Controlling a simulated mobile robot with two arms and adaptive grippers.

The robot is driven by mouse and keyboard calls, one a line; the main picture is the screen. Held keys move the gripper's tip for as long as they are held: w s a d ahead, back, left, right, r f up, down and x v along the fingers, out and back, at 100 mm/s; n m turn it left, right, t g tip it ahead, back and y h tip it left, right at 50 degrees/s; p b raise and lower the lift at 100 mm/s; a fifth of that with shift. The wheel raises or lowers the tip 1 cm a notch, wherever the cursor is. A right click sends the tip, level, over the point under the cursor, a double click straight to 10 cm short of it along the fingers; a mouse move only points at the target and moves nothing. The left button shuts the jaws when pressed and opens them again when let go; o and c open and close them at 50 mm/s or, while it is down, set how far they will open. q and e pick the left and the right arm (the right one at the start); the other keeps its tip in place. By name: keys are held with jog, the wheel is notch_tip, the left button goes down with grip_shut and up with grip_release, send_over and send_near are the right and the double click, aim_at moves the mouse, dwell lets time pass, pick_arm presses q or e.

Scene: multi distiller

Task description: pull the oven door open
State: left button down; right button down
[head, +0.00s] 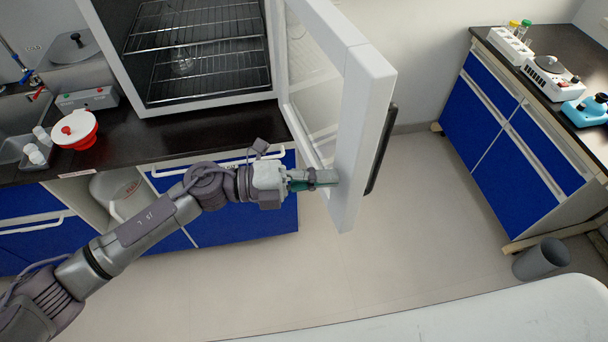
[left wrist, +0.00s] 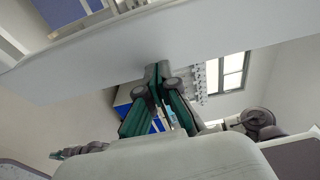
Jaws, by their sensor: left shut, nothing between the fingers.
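The oven (head: 120,55) stands on the dark counter at the upper left in the head view, its chamber with wire racks exposed. Its white-framed glass door (head: 352,150) stands wide open, swung out toward me. A dark handle (head: 382,150) is on the door's right, outer face. My left gripper (head: 328,178) is shut and empty, its tips at the inner face of the door near the lower edge. In the left wrist view the shut fingers (left wrist: 158,72) point at the white door panel (left wrist: 130,50); I cannot tell whether they touch it.
A glass flask (head: 182,62) sits on an oven rack. A red and white container (head: 75,129) is on the counter (head: 150,142) at left. A second bench (head: 500,110) with lab devices and a grey bin (head: 541,259) are at right. Open floor lies between.

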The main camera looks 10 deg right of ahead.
pick_arm(q)
jog(key=shift+a, duration=0.5)
jog(key=a, duration=1.1)
jog(key=shift+w+a, duration=0.15)
jog(key=shift+w, duration=0.2)
pick_arm(e)
jog(key=shift+d, duration=0.2)
